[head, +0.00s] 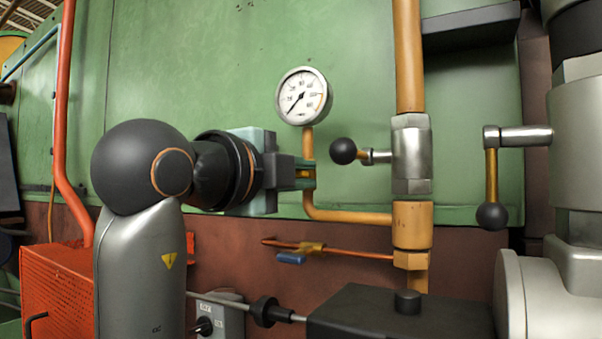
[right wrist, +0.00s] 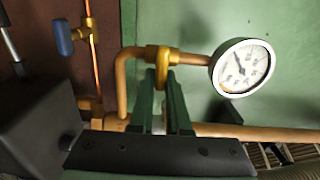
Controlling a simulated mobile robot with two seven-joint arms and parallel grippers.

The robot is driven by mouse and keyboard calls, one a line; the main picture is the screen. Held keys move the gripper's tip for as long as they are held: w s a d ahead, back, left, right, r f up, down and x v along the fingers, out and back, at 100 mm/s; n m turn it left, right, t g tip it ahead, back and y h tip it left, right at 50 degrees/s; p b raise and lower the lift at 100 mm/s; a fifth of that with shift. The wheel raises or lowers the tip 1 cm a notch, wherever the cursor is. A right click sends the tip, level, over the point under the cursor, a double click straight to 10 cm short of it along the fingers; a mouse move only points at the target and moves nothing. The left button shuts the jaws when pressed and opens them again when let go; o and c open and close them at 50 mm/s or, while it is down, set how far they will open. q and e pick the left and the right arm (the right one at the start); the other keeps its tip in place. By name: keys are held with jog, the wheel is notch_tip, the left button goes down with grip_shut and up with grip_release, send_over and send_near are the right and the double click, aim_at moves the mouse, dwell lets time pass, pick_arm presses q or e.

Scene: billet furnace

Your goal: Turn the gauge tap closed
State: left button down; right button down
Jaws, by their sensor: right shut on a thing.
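The gauge tap is a small brass tap on the copper pipe just below the round white gauge (head: 303,96). In the head view the tap is mostly hidden by my right gripper (head: 307,174), which reaches it from the left. In the right wrist view the brass tap (right wrist: 162,54) shows at the tips of my right gripper (right wrist: 162,78). The two green fingers stand on either side of its handle, shut on it. The gauge also shows in the right wrist view (right wrist: 243,67). My left gripper is in neither view.
A ball-ended lever (head: 343,151) sticks out from the silver valve (head: 411,155) right of the tap. A blue-handled tap (head: 290,258) is on a thin copper pipe below. A black box (head: 400,318) stands at lower right. A green panel (head: 200,60) lies behind.

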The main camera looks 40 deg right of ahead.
jog(key=shift+f+m, duration=0.1)
jog(key=shift+m, duration=0.2)
jog(key=c, duration=0.9)
grip_release()
jog(key=b+v, duration=0.1)
jog(key=v, duration=1.1)
jog(key=shift+s+a, duration=0.15)
jog(key=shift+a, duration=0.1)
